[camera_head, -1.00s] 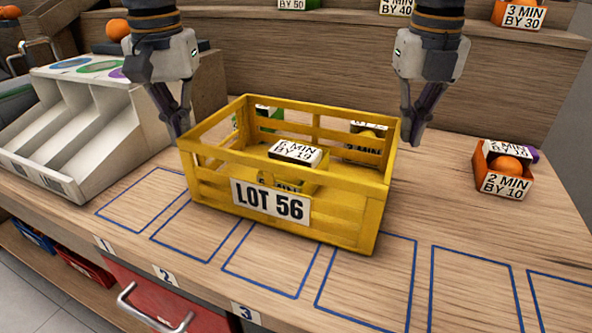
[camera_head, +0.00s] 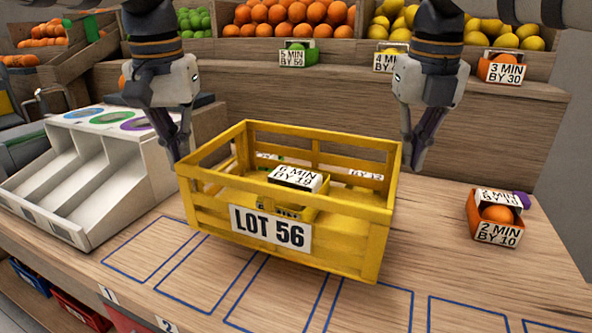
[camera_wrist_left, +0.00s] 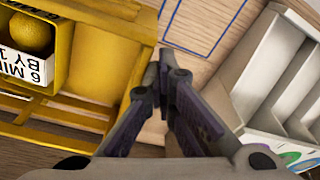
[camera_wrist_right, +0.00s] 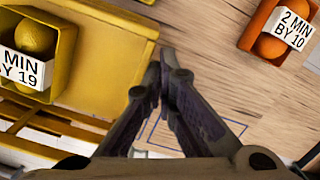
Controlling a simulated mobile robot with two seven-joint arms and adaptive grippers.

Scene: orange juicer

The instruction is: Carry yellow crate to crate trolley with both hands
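The yellow crate (camera_head: 327,252), labelled LOT 56, is held slightly above the counter and roughly level. Small cartons are inside, including a yellow one (camera_head: 297,178) marked 6 MIN BY 19. My left gripper (camera_head: 182,152) is shut on the crate's left end rail; the left wrist view shows its fingers (camera_wrist_left: 166,62) meeting at that rail. My right gripper (camera_head: 412,160) is shut on the right end rail, with its fingers (camera_wrist_right: 166,60) close together there in the right wrist view. The crate's far base is hidden. No crate trolley is identifiable.
A white sloped dispenser (camera_head: 80,180) stands left of the crate. An orange carton (camera_head: 497,218) sits on the counter to the right. Blue outlined spaces mark the counter (camera_head: 540,270) in front. Fruit bins (camera_head: 290,15) and a wooden riser (camera_head: 310,95) stand behind.

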